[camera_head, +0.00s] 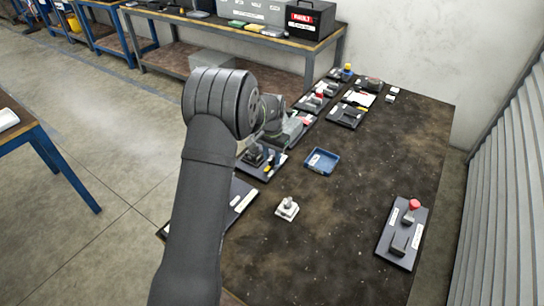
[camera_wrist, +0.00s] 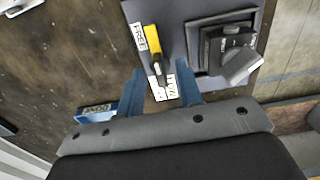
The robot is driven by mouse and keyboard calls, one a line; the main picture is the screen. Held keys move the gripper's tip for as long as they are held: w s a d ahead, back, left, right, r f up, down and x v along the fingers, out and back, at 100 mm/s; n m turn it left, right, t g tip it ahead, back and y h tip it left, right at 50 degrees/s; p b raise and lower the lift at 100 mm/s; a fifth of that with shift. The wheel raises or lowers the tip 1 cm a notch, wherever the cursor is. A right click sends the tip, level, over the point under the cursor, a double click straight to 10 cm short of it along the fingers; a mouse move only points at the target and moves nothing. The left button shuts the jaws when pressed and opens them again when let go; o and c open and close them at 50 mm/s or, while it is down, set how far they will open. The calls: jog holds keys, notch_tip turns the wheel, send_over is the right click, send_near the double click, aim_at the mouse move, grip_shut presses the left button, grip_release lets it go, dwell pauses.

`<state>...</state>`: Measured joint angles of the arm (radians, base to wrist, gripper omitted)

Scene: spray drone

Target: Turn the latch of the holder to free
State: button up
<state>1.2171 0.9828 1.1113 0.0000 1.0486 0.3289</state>
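The latch (camera_wrist: 154,45) is a lever with a yellow body and a dark end, on a dark plate in the wrist view. Its dark end lies by the white HOLD label (camera_wrist: 171,88); the FREE label (camera_wrist: 139,37) is beside its yellow part. The holder (camera_wrist: 222,45), a dark block with a grey piece, sits right of the latch. My gripper (camera_wrist: 155,73) has its two blue fingers apart, one on each side of the lever's dark end. Contact cannot be told. In the head view the holder plate (camera_head: 250,167) is partly hidden by my arm.
A blue tray (camera_head: 321,161) stands right of the holder plate. A small white fixture (camera_head: 287,209) is nearer the front. A board with a red knob (camera_head: 403,233) lies at the right. Several devices stand farther back. The table's middle right is clear.

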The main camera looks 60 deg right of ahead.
aim_at(272, 158)
notch_tip(272, 158, up, 17)
dwell(0.4)
notch_tip(272, 158, down, 17)
jog(key=shift+f, duration=0.15)
dwell(0.7)
